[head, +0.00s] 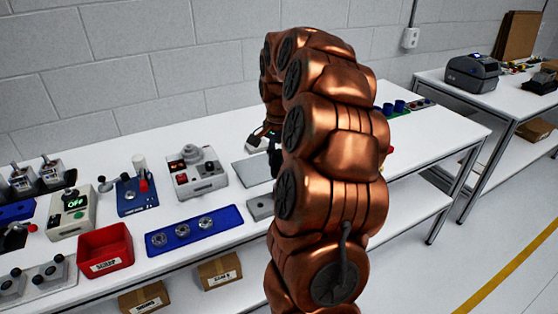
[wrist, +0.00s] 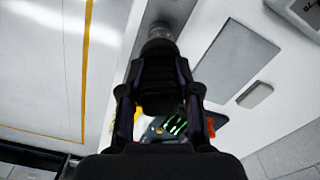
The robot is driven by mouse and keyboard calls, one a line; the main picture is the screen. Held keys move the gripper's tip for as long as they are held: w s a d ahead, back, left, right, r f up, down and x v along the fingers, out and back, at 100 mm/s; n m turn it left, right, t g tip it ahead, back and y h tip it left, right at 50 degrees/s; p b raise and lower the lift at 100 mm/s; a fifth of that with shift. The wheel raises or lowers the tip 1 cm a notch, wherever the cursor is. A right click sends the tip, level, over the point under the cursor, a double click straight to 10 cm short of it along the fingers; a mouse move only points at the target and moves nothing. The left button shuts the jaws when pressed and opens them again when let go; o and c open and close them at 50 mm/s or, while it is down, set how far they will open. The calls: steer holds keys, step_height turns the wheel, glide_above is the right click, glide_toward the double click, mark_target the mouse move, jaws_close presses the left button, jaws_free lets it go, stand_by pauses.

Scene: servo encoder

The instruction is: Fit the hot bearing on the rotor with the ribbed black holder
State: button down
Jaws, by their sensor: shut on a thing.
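My gripper (wrist: 158,72) is shut on a ribbed black holder (wrist: 156,92) in the wrist view. A grey round metal part (wrist: 159,40) shows at the holder's far end; I cannot tell whether it is the bearing. In the head view my copper arm hides most of the gripper, and only a dark bit shows beside the arm above the bench. A long blue tray (head: 163,246) with several round metal pieces (head: 183,231) lies at the bench front. I cannot tell which thing is the rotor.
A grey plate (head: 250,170) and small grey block (head: 259,208) lie near my arm. A grey device with red buttons (head: 201,178), a blue device (head: 132,198), a box reading OFF (head: 73,220) and a red bin (head: 105,247) stand left. Blue cups (head: 399,105) stand behind my arm.

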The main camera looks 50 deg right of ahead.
mark_target(279, 171)
steer(key=shift+f, duration=0.2)
steer(key=shift+f+b, duration=0.4)
steer(key=shift+b, duration=0.1)
steer(key=shift+f, duration=0.2)
steer(key=shift+f+b, duration=0.25)
steer(key=shift+b, duration=0.1)
steer(key=shift+f, duration=0.15)
steer(key=shift+f+b, duration=0.65)
steer(key=shift+f, duration=0.1)
steer(key=shift+f, duration=0.1)
steer(key=shift+r, duration=0.75)
stand_by(4.4)
